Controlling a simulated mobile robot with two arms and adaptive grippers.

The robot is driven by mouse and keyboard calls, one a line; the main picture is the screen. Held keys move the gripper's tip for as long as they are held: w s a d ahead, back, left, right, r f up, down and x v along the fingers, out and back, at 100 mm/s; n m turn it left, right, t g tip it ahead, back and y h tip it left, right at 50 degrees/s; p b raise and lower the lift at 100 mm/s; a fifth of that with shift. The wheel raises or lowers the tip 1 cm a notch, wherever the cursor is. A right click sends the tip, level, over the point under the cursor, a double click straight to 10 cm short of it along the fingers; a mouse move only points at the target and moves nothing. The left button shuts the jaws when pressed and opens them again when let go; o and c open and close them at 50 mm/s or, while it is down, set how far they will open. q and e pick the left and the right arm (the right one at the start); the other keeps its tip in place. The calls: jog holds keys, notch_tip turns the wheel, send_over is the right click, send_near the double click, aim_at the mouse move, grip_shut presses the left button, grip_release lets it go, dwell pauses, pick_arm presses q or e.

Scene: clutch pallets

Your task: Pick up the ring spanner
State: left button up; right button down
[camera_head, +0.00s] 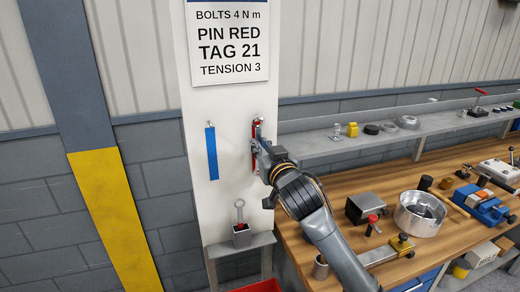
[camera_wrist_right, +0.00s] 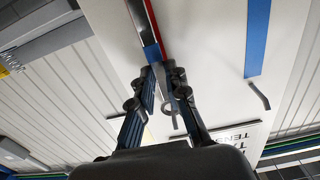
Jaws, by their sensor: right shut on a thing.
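In the right wrist view the fingers (camera_wrist_right: 160,72) are shut on this strip (camera_wrist_right: 141,22), with a blue part (camera_wrist_right: 152,52) near the fingertips. The gripper hides much of the strip. My left gripper is out of view.
A blue strip (camera_head: 212,153) hangs left of the red one. A sign (camera_head: 227,40) is above. On the right, a wooden bench (camera_head: 340,235) holds a metal bowl (camera_head: 420,213), a blue vise and several tools; a shelf (camera_head: 380,135) runs behind it.

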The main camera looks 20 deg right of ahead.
jog(key=shift+r, duration=0.45)
jog(key=shift+s+r+b, duration=0.15)
jog(key=shift+r+b, duration=0.1)
jog(key=shift+b, duration=0.2)
jog(key=s+r+p, duration=0.1)
jog(key=s+p, duration=0.6)
jog(key=s, duration=1)
jog(key=shift+s+d+r, duration=0.2)
jog(key=shift+s+d, duration=0.1)
jog(key=shift+s, duration=0.05)
jog(key=shift+p, duration=0.3)
